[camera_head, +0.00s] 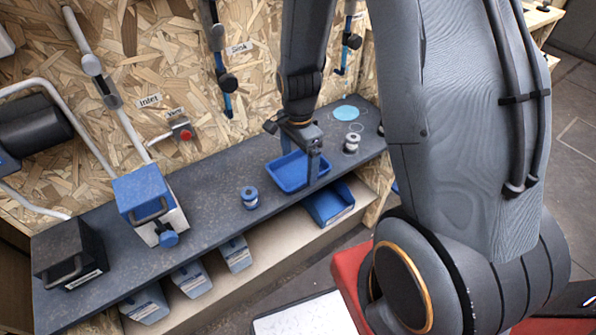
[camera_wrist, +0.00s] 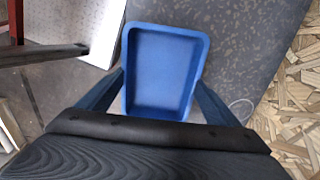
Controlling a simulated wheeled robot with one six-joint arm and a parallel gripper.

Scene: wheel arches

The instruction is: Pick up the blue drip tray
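The blue drip tray (camera_head: 284,178) is a shallow rectangular tray on the dark shelf, right of centre in the head view. In the wrist view the tray (camera_wrist: 160,72) fills the middle, empty and upright. My gripper (camera_head: 299,166) points down over it. In the wrist view my gripper (camera_wrist: 160,77) has its two fingers spread, one at each long side of the tray. The fingertips look close to the tray's sides, but I cannot tell whether they touch.
A small blue-and-white spool (camera_head: 249,198) stands left of the tray, and a grey one (camera_head: 351,143) to the right. A blue box with a handle (camera_head: 143,192) and a black box (camera_head: 68,254) stand farther left. A blue bin (camera_head: 329,205) sits below the shelf edge. A chipboard wall (camera_head: 180,60) rises behind.

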